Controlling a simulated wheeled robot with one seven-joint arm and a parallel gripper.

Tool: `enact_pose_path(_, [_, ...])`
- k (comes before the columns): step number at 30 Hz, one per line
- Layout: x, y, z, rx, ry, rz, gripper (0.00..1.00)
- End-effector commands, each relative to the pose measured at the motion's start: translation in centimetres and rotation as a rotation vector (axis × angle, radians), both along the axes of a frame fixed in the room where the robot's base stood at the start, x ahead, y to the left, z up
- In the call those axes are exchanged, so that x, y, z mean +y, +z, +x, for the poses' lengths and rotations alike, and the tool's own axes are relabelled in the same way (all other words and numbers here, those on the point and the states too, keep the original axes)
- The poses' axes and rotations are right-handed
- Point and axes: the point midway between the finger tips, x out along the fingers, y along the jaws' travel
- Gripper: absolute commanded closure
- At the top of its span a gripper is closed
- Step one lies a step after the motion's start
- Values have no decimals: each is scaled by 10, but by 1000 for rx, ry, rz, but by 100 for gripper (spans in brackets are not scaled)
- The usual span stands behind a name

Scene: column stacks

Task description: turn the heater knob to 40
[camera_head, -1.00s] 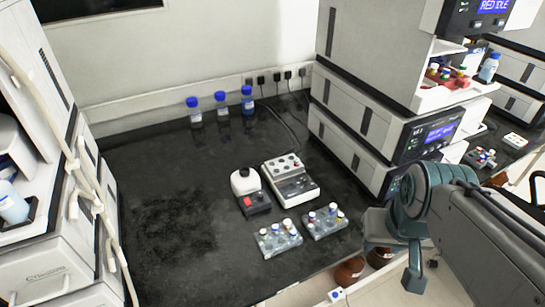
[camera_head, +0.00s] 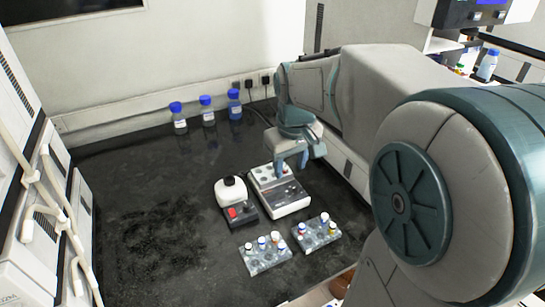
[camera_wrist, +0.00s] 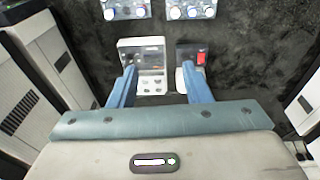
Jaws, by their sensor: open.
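The heater (camera_head: 290,209) appears to be the white block on the black bench, with wells at its rear and a dark front panel. It also shows in the wrist view (camera_wrist: 143,43). My gripper (camera_head: 292,165) hangs over the rear of the block, fingers pointing down. One finger overlaps the block's wells and the other overlaps the neighbouring device. The knob and its setting are too small to read.
A small white device with a red switch (camera_head: 240,213) stands just left of the heater. Two vial racks (camera_head: 265,254) (camera_head: 317,232) sit in front. Blue-capped bottles (camera_head: 207,116) stand at the back wall. The bench at left is clear.

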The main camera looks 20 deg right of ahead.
Motion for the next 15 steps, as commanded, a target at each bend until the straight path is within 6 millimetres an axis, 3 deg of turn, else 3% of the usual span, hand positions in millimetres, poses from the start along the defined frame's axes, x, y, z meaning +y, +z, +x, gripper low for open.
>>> enact_pose_path(3, [-18,-24,47,44,57,-6,56])
enact_pose_path(9, [-52,-63,111,103,153,-8,56])
enact_pose_path(15, [-77,-95,149,139,218,-1,56])
